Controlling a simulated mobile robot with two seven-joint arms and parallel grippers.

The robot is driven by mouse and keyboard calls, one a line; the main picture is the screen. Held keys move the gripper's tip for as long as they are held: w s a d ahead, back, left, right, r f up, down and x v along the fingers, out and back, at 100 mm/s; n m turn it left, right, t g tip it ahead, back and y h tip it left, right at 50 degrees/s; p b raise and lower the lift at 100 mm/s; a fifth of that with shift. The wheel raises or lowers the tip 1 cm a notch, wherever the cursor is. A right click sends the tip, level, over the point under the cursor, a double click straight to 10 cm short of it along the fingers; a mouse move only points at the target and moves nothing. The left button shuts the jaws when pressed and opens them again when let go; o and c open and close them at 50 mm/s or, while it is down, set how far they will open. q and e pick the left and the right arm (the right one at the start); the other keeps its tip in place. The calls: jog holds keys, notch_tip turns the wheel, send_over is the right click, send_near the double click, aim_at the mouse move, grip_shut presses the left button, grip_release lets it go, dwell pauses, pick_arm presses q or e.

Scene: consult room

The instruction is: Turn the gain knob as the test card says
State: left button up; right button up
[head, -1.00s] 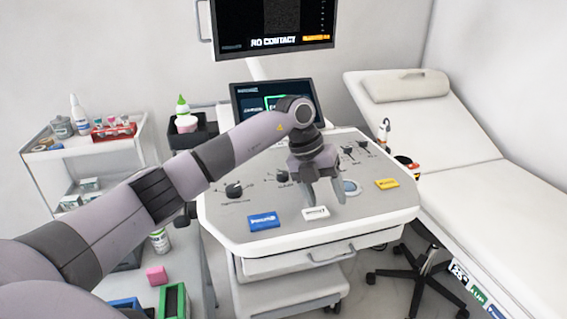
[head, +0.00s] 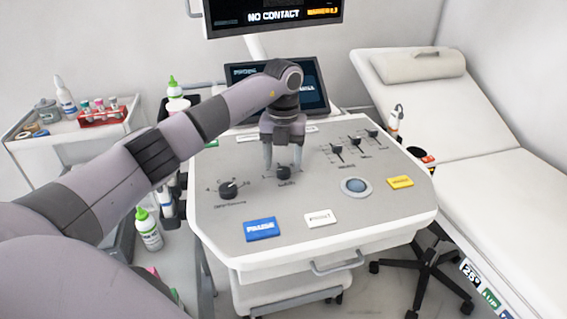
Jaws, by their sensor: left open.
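The console (head: 350,225) has a grey sloped top with two dark round knobs. One knob (head: 284,173) is near the upper middle; a larger knob (head: 229,190) with a dial scale is to its left. Their labels are too small to read, so I cannot tell which is the gain knob. My left gripper (head: 284,164) points down, open, its fingers on either side of the upper-middle knob. I cannot tell whether they touch it. I cannot make out a test card. My right gripper is not in view.
The console also has sliders (head: 354,142), a trackball (head: 356,187) and blue (head: 261,229), white (head: 320,218) and yellow (head: 400,182) keys. My arm partly covers the small screen (head: 305,90). The monitor above (head: 270,14) reads NO CONTACT. A couch (head: 470,120) is right, a trolley (head: 85,142) left.

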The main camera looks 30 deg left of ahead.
pick_arm(q)
jog(key=shift+f, duration=1.05)
jog(key=c, duration=1)
jog(key=shift+c, duration=0.2)
